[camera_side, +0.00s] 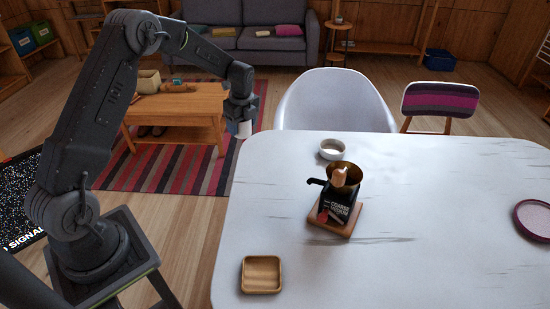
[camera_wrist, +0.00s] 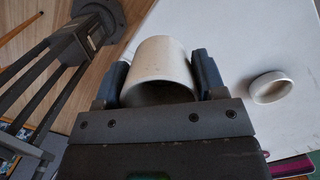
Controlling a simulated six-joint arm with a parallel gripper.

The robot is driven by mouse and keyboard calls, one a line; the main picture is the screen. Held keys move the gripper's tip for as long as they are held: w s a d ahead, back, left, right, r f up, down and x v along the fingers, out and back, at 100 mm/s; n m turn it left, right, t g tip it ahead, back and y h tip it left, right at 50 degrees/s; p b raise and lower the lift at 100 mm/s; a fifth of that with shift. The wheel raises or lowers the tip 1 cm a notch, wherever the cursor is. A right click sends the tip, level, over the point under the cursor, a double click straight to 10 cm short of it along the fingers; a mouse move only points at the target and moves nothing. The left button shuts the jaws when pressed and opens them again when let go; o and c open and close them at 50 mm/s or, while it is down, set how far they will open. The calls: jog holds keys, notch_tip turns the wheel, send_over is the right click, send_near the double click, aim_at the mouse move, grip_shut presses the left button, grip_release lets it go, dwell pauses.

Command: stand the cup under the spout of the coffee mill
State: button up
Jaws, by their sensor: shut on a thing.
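A plain off-white cup (camera_wrist: 163,58) is held between the two fingers of my gripper (camera_wrist: 160,72), its open mouth facing the wrist camera. In the side view my gripper (camera_side: 241,110) points down, and the cup (camera_side: 243,130) shows small below it, near the far left corner of the table. The coffee mill (camera_side: 334,208) stands on the table, right of and nearer the camera than my gripper. It has a black body, a brass hopper, a wooden knob and a wooden base. A dark arm juts from its upper left; I cannot tell whether this is the spout.
The white marbled table (camera_side: 440,185) is mostly clear. A small white bowl (camera_side: 332,150) sits behind the mill and also shows in the wrist view (camera_wrist: 270,87). A square wooden dish (camera_side: 262,289) lies at the front left. A maroon round dish (camera_side: 534,220) is at the right edge.

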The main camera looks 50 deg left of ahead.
jog(key=a+m, duration=0.1)
jog(key=w+a+m, duration=0.1)
jog(key=a, duration=0.1)
jog(key=shift+r+m, duration=0.1)
jog(key=shift+m, duration=0.2)
jog(key=w+d+f, duration=0.2)
jog(key=d, duration=0.1)
jog(key=w+d+f, duration=0.2)
jog(key=w, duration=0.1)
jog(key=w+d+f, duration=0.2)
jog(key=d+f, duration=0.1)
jog(key=shift+w+d, duration=0.3)
jog(key=shift+d, duration=0.05)
jog(key=shift+f, duration=1.8)
jog(key=shift+f, duration=0.25)
jog(key=o, duration=1)
jog(key=shift+c, duration=0.2)
